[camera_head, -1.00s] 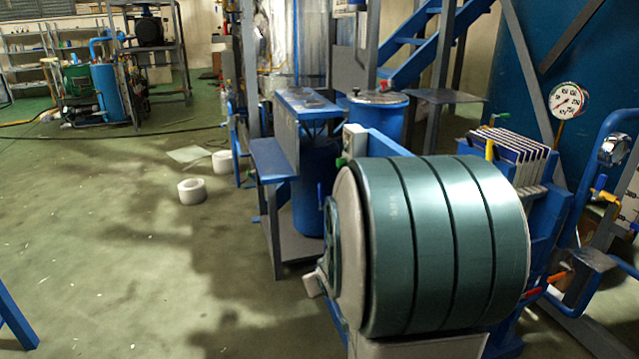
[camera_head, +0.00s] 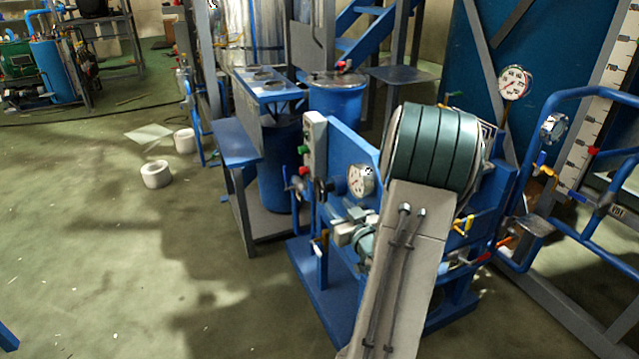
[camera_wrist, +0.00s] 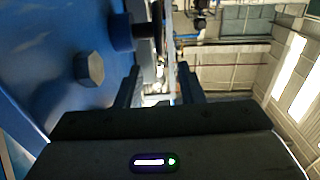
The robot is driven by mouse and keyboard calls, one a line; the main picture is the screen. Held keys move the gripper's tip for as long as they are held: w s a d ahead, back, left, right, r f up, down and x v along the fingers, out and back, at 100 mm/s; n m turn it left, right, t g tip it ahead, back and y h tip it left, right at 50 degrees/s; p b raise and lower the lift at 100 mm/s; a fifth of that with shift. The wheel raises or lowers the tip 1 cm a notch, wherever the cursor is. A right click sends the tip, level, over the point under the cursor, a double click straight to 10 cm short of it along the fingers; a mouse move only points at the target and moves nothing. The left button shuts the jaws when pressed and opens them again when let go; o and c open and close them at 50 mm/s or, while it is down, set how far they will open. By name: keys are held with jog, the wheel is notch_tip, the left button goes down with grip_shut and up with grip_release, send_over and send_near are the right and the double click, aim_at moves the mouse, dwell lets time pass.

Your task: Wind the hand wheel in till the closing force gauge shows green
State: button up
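A blue press frame (camera_head: 345,137) stands right of centre in the head view. A round white gauge (camera_head: 360,180) is on its front; its reading and any green band are too small to tell. My gripper (camera_wrist: 159,78) is open in the wrist view, with a gap and nothing held between its fingers. A blue plate with a hex bolt head (camera_wrist: 89,69) is close on their left, and a dark round fitting with a shaft (camera_wrist: 124,32) is beyond. In the head view my arm hides my gripper.
A control box (camera_head: 314,140) with coloured buttons is left of the gauge. Below are a teal and grey unit (camera_head: 362,236) and small valves. Blue pipes (camera_head: 549,105) and another dial (camera_head: 514,82) stand right.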

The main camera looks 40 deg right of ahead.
aim_at(320, 184)
jog(key=x, duration=1.2)
jog(key=shift+b, duration=0.4)
